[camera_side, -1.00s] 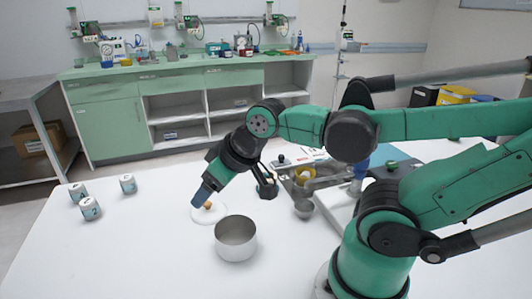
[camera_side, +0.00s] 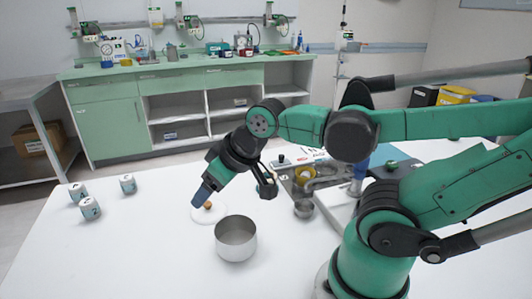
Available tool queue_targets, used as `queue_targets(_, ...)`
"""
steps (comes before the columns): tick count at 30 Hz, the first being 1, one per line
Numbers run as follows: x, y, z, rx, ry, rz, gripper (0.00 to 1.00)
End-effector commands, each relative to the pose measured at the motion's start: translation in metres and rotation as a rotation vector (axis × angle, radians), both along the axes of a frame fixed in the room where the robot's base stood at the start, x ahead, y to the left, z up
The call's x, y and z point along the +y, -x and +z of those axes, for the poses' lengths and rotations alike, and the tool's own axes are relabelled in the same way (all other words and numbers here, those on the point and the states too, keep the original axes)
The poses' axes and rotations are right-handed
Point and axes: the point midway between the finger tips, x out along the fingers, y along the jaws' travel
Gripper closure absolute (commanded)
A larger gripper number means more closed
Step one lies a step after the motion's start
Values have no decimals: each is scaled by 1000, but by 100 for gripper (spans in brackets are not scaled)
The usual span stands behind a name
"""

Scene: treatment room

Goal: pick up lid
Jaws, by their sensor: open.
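The lid (camera_side: 208,214) is a white disc with a small brown knob (camera_side: 208,205), lying flat on the white table behind and left of a pot. The pot (camera_side: 236,240) is an open silver cylinder, upright. My gripper (camera_side: 200,200) points down at the lid, with its blue-grey fingertips beside the knob, on its left in the picture. The gripper is open and holds nothing that I can see. Whether the fingers straddle the knob or touch it cannot be told from this side.
A small metal cup (camera_side: 303,209) and a metal tray (camera_side: 290,180) with a yellow item lie to the right, under my arm. The front left of the table is clear.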

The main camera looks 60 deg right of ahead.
Motion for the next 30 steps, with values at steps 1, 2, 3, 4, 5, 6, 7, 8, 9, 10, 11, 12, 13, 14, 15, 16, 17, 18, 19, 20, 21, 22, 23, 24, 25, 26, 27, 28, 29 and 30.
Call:
queue_targets(1,0,0,0,0,0,0,33)
queue_targets(2,0,0,0,0,0,0,33)
queue_targets(3,0,0,0,0,0,0,33)
queue_targets(4,0,0,0,0,0,0,33)
queue_targets(5,0,0,0,0,0,0,33)
queue_targets(6,0,0,0,0,0,0,33)
queue_targets(7,0,0,0,0,0,0,33)
queue_targets(8,0,0,0,0,0,0,33)
queue_targets(9,0,0,0,0,0,0,33)
queue_targets(10,0,0,0,0,0,0,33)
queue_targets(11,0,0,0,0,0,0,33)
queue_targets(12,0,0,0,0,0,0,33)
queue_targets(13,0,0,0,0,0,0,38)
queue_targets(14,0,0,0,0,0,0,38)
queue_targets(15,0,0,0,0,0,0,38)
queue_targets(16,0,0,0,0,0,0,38)
queue_targets(17,0,0,0,0,0,0,38)
queue_targets(18,0,0,0,0,0,0,38)
queue_targets(19,0,0,0,0,0,0,38)
queue_targets(20,0,0,0,0,0,0,38)
queue_targets(21,0,0,0,3,2,2,38)
queue_targets(22,-1,-1,0,7,5,5,38)
queue_targets(23,-2,-2,1,13,10,9,38)
queue_targets(24,-3,-5,1,25,19,17,38)
queue_targets(25,-5,-7,2,39,28,28,38)
queue_targets(26,-7,-10,2,54,38,41,38)
queue_targets(27,-11,-15,3,81,54,62,38)
queue_targets(28,-14,-19,3,103,68,81,38)
queue_targets(29,-17,-24,2,127,81,102,38)
queue_targets(30,-22,-30,0,162,99,135,38)
